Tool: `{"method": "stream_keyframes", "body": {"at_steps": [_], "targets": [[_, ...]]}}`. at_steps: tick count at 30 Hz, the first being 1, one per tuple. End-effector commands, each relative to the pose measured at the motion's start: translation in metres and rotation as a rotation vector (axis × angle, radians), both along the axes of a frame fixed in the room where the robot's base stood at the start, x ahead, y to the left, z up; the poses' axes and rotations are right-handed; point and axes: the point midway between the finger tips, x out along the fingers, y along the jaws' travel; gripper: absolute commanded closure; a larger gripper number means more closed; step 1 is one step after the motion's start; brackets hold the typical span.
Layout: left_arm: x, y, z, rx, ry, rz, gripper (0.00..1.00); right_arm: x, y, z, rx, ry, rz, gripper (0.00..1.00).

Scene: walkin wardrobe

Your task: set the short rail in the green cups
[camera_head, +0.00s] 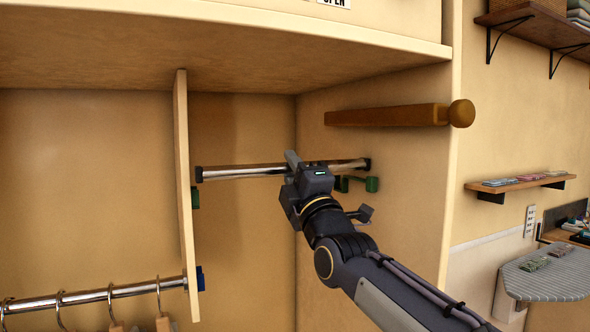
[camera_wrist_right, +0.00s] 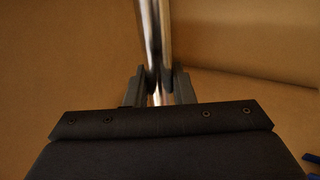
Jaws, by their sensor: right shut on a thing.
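The short rail (camera_head: 240,172) is a chrome bar with dark ends, running nearly level across the bay right of the divider. My right gripper (camera_head: 297,168) is shut on it near its middle; in the right wrist view the rail (camera_wrist_right: 155,40) passes between the two fingers (camera_wrist_right: 159,90). One green cup (camera_head: 195,198) is on the divider, below the rail's left end. Another green cup (camera_head: 372,184) is at the right wall, below the rail's right end. Both ends appear above the cups and apart from them. The gripper hides part of the rail's middle. My left gripper is out of view.
The upright divider (camera_head: 182,130) stands left of the rail. A lower rail (camera_head: 90,294) with hangers ends at a blue cup (camera_head: 200,278). The wardrobe's top panel (camera_head: 230,45) is overhead.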

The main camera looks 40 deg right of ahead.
Motion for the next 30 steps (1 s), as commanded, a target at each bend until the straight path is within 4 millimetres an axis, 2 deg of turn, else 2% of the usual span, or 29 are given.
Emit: {"method": "stream_keyframes", "body": {"at_steps": [30], "targets": [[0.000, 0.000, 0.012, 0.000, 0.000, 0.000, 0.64, 0.049, -0.015, 0.002, -0.001, -0.002, 0.000, 1.00]]}}
